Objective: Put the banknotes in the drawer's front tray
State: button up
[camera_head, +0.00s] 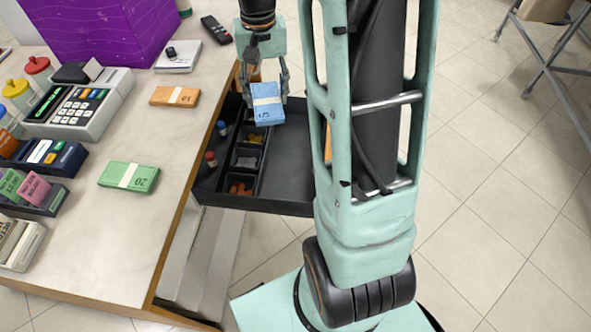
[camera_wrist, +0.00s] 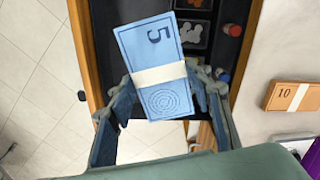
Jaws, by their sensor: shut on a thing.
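My gripper (camera_head: 266,92) is shut on a blue bundle of banknotes (camera_head: 267,104) with a white band and a 5 on it. It holds the bundle above the open black drawer; the wrist view shows the bundle (camera_wrist: 155,60) between the fingers (camera_wrist: 158,98). The drawer (camera_head: 285,160) has small compartments on its left and a wide bare tray area on the right, partly hidden by my arm. An orange bundle (camera_head: 175,96) and a green bundle (camera_head: 129,177) lie on the counter; the orange one also shows in the wrist view (camera_wrist: 293,96).
The counter (camera_head: 110,240) carries a cash register (camera_head: 80,103), a card terminal (camera_head: 42,153), a purple box (camera_head: 105,30), a remote (camera_head: 215,29) and a small white device (camera_head: 178,57). Small bottles (camera_head: 211,159) stand in the drawer's left side.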

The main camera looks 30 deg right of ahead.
aim_at(295, 158)
jog(key=d+f+m+b, duration=0.1)
jog(key=d+f+b, duration=0.1)
jog(key=f+b, duration=0.2)
jog(key=s+d+f+m+b, duration=0.1)
jog(key=f+b, duration=0.4)
jog(key=f, duration=0.6)
jog(key=d+f+m+b, duration=0.1)
jog(key=d+f+b, duration=0.2)
jog(key=f, duration=0.5)
jog(key=shift+s+d+b, duration=0.2)
jog(key=shift+s+b, duration=0.15)
jog(key=shift+b, duration=0.5)
jog(key=shift+f, duration=0.2)
jog(key=o, duration=1.7)
notch_tip(295, 158, up, 12)
jog(key=p, duration=0.4)
jog(key=shift+r, duration=0.2)
